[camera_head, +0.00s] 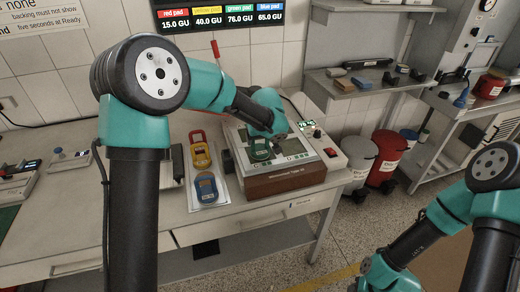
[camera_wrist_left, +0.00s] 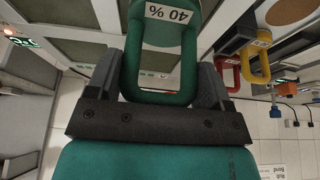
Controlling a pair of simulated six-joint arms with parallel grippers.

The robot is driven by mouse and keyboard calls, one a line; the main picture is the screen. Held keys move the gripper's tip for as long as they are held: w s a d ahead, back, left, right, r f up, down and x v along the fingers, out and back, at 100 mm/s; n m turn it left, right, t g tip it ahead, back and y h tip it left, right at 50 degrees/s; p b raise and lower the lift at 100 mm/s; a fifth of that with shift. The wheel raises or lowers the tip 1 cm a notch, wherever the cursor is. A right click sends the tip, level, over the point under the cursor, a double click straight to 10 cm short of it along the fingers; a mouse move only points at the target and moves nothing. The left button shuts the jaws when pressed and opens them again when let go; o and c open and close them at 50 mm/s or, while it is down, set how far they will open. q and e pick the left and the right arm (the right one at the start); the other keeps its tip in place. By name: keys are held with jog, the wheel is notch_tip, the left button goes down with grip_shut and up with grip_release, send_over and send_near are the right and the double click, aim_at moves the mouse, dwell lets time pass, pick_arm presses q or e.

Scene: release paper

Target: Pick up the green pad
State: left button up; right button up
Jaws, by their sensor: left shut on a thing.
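The green pad (camera_head: 260,149) is at the measuring instrument with the reddish-brown base (camera_head: 286,181), over the left part of its top. I cannot tell whether it touches the top. My left gripper (camera_head: 268,132) is shut on the green pad's handle. In the left wrist view the green handle (camera_wrist_left: 168,98) sits between the two dark fingers, with an upside-down "40 %" label on the pad. The pad's far end is cut off there. My right arm shows at the lower right, but its gripper is out of view.
A red pad (camera_head: 196,136), a yellow pad (camera_head: 201,157) and a blue pad (camera_head: 206,188) lie on a pale tray (camera_head: 222,203) left of the instrument. A wall screen (camera_head: 217,15) lists pad values. Bins (camera_head: 387,155) stand right of the bench.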

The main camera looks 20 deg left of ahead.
pick_arm(q)
grip_shut()
jog(key=shift+r, duration=0.1)
jog(key=shift+r, duration=1.6)
jog(key=shift+s+r, duration=0.15)
jog(key=shift+s, duration=0.05)
jog(key=s+d, duration=0.2)
jog(key=s, duration=0.5)
jog(key=s+d+r, duration=0.1)
jog(key=s+d, duration=0.1)
jog(key=s, duration=0.6)
jog(key=shift+d+r, duration=0.2)
jog(key=shift+d, duration=0.05)
jog(key=shift+a, duration=0.1)
